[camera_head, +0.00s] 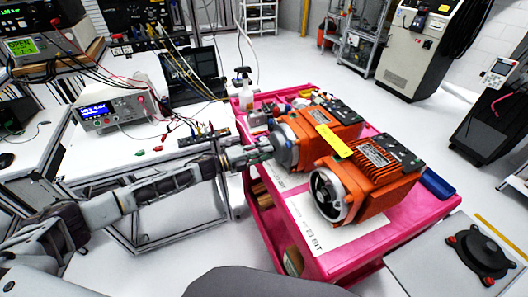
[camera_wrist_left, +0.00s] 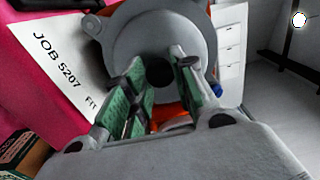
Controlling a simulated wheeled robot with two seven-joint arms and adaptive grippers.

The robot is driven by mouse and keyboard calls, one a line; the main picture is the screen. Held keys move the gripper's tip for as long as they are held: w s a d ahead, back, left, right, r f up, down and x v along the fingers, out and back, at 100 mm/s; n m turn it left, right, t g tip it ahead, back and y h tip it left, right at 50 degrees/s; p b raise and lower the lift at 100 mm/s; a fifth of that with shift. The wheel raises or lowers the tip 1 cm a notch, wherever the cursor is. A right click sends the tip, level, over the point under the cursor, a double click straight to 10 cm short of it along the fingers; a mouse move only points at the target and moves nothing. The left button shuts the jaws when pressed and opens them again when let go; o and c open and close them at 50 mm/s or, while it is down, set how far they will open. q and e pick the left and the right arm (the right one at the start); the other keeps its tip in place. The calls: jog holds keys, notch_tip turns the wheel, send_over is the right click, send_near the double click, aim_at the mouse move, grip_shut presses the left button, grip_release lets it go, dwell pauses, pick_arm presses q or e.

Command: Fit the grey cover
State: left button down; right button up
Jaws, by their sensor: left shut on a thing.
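The round grey cover (camera_head: 286,150) is at the near end of the left orange motor (camera_head: 322,133), facing my left arm. My left gripper (camera_head: 262,152) is shut on the cover's middle. In the left wrist view the gripper's green-padded fingers (camera_wrist_left: 160,88) straddle a dark centre on the grey cover (camera_wrist_left: 140,45), whose disc fills the upper middle. I cannot tell whether the cover is seated flush or slightly apart. The right orange motor (camera_head: 375,168) shows an open end with a metal ring (camera_head: 328,194). My right gripper is not in view.
Both motors sit on a pink cart (camera_head: 385,232) with a white job sheet (camera_head: 335,236) under them. A bench with a power supply (camera_head: 112,107) stands left; a blue item (camera_head: 437,184) lies at the cart's right edge.

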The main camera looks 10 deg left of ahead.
pick_arm(q)
jog(key=c, duration=1.1)
grip_release()
jog(key=shift+c, duration=0.3)
jog(key=shift+s+a, duration=0.1)
jog(key=shift+a, duration=0.05)
jog(key=shift+v, duration=1.05)
jog(key=shift+p+v, duration=0.55)
jog(key=shift+v, duration=1.95)
